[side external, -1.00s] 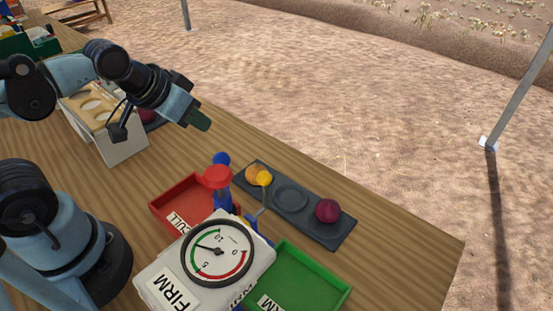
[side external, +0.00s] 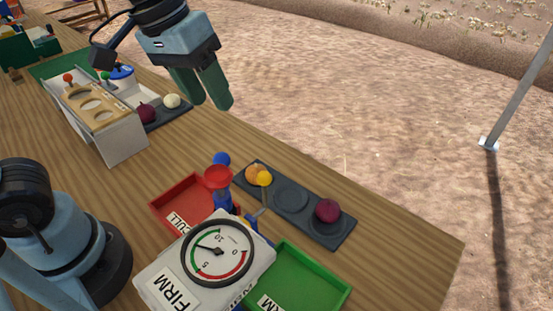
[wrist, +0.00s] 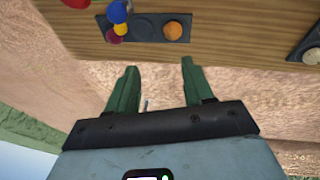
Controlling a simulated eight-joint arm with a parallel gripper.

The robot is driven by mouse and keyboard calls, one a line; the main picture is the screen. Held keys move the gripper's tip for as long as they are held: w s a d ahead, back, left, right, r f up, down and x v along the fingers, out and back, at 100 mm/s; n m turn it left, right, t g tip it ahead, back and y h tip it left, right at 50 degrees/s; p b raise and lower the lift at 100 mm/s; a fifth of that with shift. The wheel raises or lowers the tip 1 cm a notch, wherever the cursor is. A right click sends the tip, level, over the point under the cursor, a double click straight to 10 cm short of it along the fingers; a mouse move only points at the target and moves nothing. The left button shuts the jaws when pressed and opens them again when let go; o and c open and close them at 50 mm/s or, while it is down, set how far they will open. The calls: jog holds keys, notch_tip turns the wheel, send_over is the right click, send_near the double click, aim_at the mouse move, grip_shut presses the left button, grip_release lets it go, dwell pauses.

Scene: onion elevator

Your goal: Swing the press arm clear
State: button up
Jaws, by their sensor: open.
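The press stands at the bench front in the side view, with a white gauge box (side external: 160,280), a blue ball (side external: 221,159), a red cup-shaped part (side external: 218,177) and a yellow ball (side external: 264,178) on a thin rod. Which piece is the press arm is hard to tell. The blue (wrist: 118,12) and yellow (wrist: 120,29) balls also show at the top of the wrist view. My gripper (side external: 211,105) is open and empty, pointing down above the bench's far edge, behind and apart from the press. Its two green fingers (wrist: 158,68) show apart in the wrist view.
A dark tray (side external: 342,230) holds an orange onion (side external: 252,174) and a purple onion (side external: 327,210). A red tray (side external: 165,208) and a green tray (side external: 310,290) flank the press. A holed sorting box (side external: 124,148) stands at left, beside more onions. Bare wood lies between box and press.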

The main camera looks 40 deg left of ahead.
aim_at(220, 153)
jog(key=s+d+r+g, duration=0.3)
jog(key=s+d+r, duration=0.1)
jog(key=r, duration=0.2)
jog(key=shift+n, duration=0.3)
jog(key=f, duration=0.4)
jog(key=d+f, duration=0.1)
jog(key=f, duration=0.6)
jog(key=shift+w+d+f, duration=0.25)
jog(key=shift+d+f, duration=0.05)
jog(key=shift+d, duration=0.1)
grip_shut()
